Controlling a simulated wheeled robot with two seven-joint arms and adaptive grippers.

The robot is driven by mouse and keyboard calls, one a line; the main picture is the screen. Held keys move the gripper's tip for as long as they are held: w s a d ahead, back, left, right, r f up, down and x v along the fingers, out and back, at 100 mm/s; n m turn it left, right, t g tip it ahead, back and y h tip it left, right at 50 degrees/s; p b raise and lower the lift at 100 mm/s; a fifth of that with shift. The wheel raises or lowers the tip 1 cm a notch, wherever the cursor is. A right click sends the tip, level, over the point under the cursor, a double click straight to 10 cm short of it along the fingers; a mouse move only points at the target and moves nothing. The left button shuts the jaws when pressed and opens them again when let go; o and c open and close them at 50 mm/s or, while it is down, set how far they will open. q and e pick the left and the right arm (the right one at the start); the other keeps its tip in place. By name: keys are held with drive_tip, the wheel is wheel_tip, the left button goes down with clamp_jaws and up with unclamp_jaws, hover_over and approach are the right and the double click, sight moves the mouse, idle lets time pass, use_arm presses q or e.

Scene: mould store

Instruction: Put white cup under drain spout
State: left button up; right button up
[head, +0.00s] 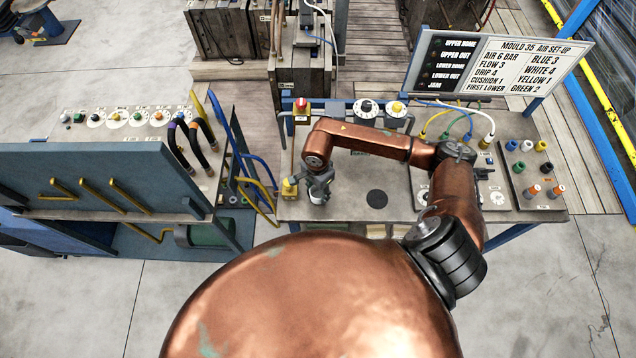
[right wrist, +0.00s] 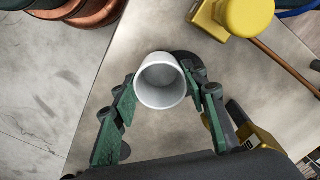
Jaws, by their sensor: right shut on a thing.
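The white cup (right wrist: 158,100) is between the green fingers of my right gripper (right wrist: 160,105) in the right wrist view. Its open mouth faces the camera and it looks empty. In the head view my right gripper (head: 319,186) is at the left part of the grey table, with a small part of the cup (head: 318,199) showing below it. A yellow fitting (head: 290,188) stands just left of the gripper, and a yellow body (right wrist: 232,18) shows above right of the cup in the wrist view. I cannot tell which part is the drain spout. My left gripper is out of view.
The grey table (head: 345,208) carries a dark disc (head: 377,198) right of the gripper. Behind are gauges (head: 367,108) and hoses. Coloured connectors (head: 520,167) stand at the right, below a sign board (head: 500,65). A blue-grey panel with yellow handles (head: 90,185) stands left.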

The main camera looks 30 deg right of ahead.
drive_tip(key=w, duration=0.1)
drive_tip(key=w+d, duration=0.1)
drive_tip(key=shift+w+d+r+p, duration=0.1)
drive_tip(key=shift+w+d+p, duration=0.15)
drive_tip(key=shift+w+p, duration=0.05)
drive_tip(key=shift+w+d+f+p, duration=0.1)
drive_tip(key=shift+w+f+p, duration=0.1)
drive_tip(key=shift+f, duration=0.25)
drive_tip(key=shift+w+d+f+p, duration=0.1)
drive_tip(key=shift+f+p, duration=0.05)
drive_tip(key=shift+f, duration=0.25)
drive_tip(key=shift+f+b, duration=0.2)
drive_tip(key=shift+b, duration=0.1)
drive_tip(key=o, duration=1)
drive_tip(key=shift+r, duration=0.1)
drive_tip(key=shift+o, duration=0.2)
drive_tip(key=shift+r, duration=0.1)
